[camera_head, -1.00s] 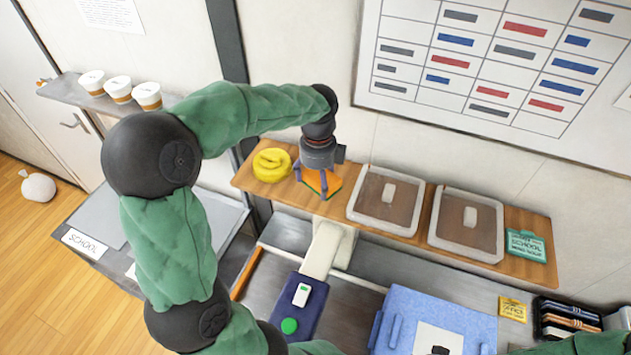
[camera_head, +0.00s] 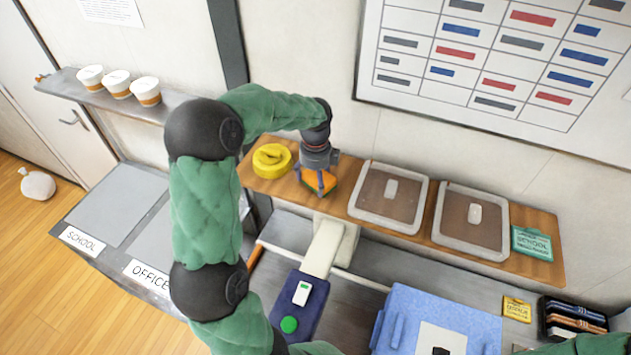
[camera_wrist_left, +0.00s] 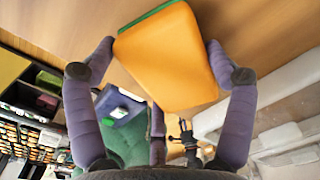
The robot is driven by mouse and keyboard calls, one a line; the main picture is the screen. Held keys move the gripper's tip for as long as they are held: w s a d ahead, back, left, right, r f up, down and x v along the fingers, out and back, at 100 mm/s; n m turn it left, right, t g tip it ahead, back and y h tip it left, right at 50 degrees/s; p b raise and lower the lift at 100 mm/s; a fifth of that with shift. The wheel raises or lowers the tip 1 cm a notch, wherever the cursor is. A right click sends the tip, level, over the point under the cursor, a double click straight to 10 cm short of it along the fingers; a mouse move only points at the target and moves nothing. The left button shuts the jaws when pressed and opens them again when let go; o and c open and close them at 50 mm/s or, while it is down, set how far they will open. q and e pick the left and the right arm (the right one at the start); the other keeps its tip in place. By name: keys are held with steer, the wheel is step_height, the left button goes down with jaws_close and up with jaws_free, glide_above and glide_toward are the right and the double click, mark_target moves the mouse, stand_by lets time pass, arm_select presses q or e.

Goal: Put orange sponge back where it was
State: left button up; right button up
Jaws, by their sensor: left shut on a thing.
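The orange sponge (camera_head: 318,181), with a green layer on one face, is at the wooden shelf (camera_head: 400,232), between a yellow coiled item and a clear-lidded tray. My left gripper (camera_head: 318,186) is shut on it from above. In the left wrist view the sponge (camera_wrist_left: 168,58) sits between the purple fingers (camera_wrist_left: 160,65), close to the wood surface. I cannot tell whether it touches the shelf. My right gripper is not clearly visible; only a green sleeve shows at the lower right edge.
The yellow coiled item (camera_head: 271,160) lies left of the sponge. Two lidded trays (camera_head: 354,205) (camera_head: 440,232) and a green school card (camera_head: 532,243) stand to the right. Below are a blue board (camera_head: 400,300) and a dark blue pad (camera_head: 318,300). Cups (camera_head: 116,84) stand on the left shelf.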

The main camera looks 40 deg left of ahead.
mark_target(316, 177)
arm_select(q)
steer(key=shift+r, duration=0.1)
steer(key=o, duration=1)
steer(key=shift+f, duration=0.2)
steer(key=shift+c, duration=0.2)
steer(key=shift+r, duration=0.1)
step_height(316, 177, up, 6)
steer(key=p, duration=0.3)
arm_select(e)
step_height(316, 177, up, 3)
steer(key=shift+f, duration=0.1)
arm_select(q)
step_height(316, 177, up, 6)
steer(key=shift+r, duration=0.15)
arm_select(e)
steer(key=shift+f, duration=0.2)
